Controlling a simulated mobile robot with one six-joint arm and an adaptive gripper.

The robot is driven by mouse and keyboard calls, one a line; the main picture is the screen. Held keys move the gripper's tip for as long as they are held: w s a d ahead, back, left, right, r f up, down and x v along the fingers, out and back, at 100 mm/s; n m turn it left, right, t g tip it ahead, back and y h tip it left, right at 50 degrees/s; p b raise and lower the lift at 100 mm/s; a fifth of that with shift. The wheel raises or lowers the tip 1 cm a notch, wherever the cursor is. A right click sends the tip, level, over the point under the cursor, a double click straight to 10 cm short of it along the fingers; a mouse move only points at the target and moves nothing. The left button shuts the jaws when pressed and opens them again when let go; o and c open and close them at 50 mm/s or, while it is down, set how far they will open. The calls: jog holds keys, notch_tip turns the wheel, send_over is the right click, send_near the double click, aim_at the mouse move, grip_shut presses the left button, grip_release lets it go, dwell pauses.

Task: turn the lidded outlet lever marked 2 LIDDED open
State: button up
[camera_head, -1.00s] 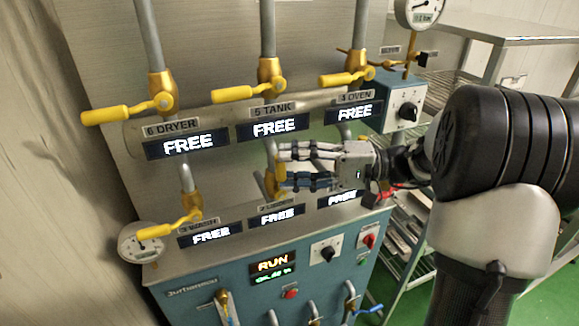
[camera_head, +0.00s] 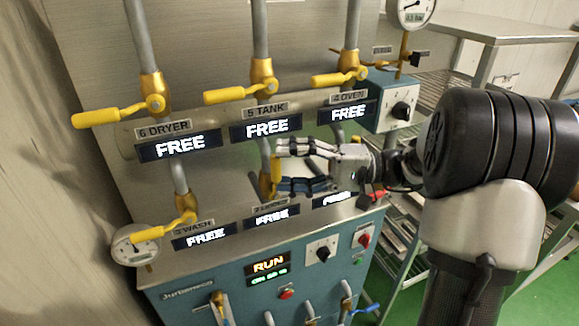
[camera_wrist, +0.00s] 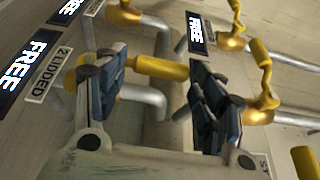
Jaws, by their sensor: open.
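The 2 LIDDED lever is a yellow handle (camera_wrist: 157,67) on a brass valve, beside the white 2 LIDDED label (camera_wrist: 48,75) in the wrist view. The handle lies crosswise between the two fingers of my gripper (camera_wrist: 155,78), which is open and not closed on it. I cannot tell whether a finger touches it. In the head view my gripper (camera_head: 280,166) is at the middle lower valve, above a FREE display (camera_head: 271,216). There the lever and its label are mostly hidden by the fingers.
The 3 WASH lever (camera_head: 160,232) is to the left, with a round gauge (camera_head: 135,245). Above are the yellow 6 DRYER (camera_head: 108,114), 5 TANK (camera_head: 236,93) and 4 OVEN (camera_head: 337,78) levers. A blue knob box (camera_head: 401,104) stands to the right.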

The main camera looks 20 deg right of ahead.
jog(key=v, duration=1.2)
dwell(0.4)
jog(key=s+a+f+g+h, duration=0.1)
jog(key=s+a+g+h, duration=0.25)
jog(key=a, duration=0.45)
jog(key=s+a+f+g+h, duration=0.2)
jog(key=s+a+h, duration=0.25)
jog(key=a, duration=0.35)
jog(key=s+d+f+n+t+h, duration=0.2)
jog(key=s+f+n+t+h, duration=0.1)
jog(key=s+h, duration=0.6)
notch_tip(320, 180, down, 2)
jog(key=s+t, duration=0.1)
jog(key=s, duration=0.1)
jog(key=shift+s+n+t, duration=0.3)
jog(key=shift+s+t, duration=0.05)
